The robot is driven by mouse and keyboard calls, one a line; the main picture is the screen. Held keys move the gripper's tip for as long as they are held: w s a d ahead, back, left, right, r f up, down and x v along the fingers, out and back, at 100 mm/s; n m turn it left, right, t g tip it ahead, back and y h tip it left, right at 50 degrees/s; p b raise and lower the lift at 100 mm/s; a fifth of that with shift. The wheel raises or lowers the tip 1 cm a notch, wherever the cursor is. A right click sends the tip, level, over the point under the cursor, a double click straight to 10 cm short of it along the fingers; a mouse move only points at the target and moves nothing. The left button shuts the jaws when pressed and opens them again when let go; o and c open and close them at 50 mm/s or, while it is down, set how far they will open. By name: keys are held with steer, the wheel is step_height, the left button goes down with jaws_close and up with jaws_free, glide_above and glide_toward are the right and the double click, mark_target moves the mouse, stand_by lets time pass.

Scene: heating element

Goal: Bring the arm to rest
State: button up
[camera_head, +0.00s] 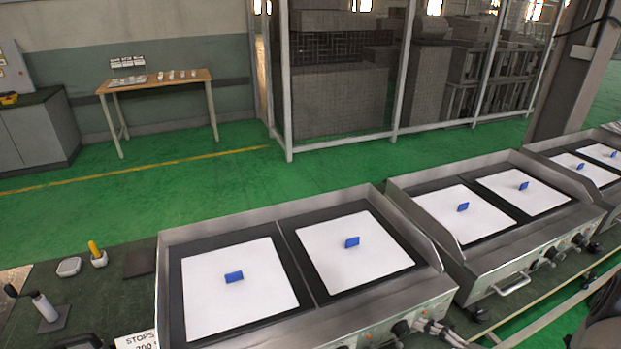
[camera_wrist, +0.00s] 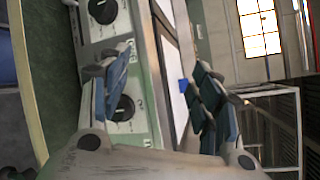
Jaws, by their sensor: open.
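My gripper (camera_wrist: 158,92) shows in the wrist view with its two dark-padded fingers spread wide apart. Nothing is held between them. Behind the fingers, the view is turned on its side and shows a griddle front with black knobs (camera_wrist: 124,108). A small blue piece (camera_wrist: 183,86) on a white surface shows beyond, close to the right finger in the picture. The gripper appears clear of the griddle, but the exact gap cannot be told. In the head view my gripper cannot be made out.
Metal griddles stand in a row; the nearest (camera_head: 172,240) and the middle one (camera_head: 400,186) carry white plates (camera_head: 215,290) with blue pieces (camera_head: 234,277). A green bench (camera_head: 95,300) holds a yellow-handled tool (camera_head: 97,254). Open green floor (camera_head: 230,190) lies behind, before a wooden table (camera_head: 160,84).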

steer(key=s+a+r+n+g+h, duration=0.1)
steer(key=s+a+r+n+g, duration=0.25)
steer(key=a+r+g, duration=0.35)
steer(key=s+a+r+n+g+h, duration=0.2)
steer(key=s+a+r+n+g, duration=0.1)
steer(key=a+r+n, duration=0.4)
steer(key=s+r+n+t+h, duration=0.3)
steer(key=s+r+t+h, duration=0.1)
steer(key=s+r+h, duration=0.5)
steer(key=shift+s+d+v, duration=0.25)
steer(key=shift+s+v, duration=0.1)
steer(key=shift+v, duration=1.5)
steer(key=shift+f+n, duration=0.15)
steer(key=shift+n, duration=0.1)
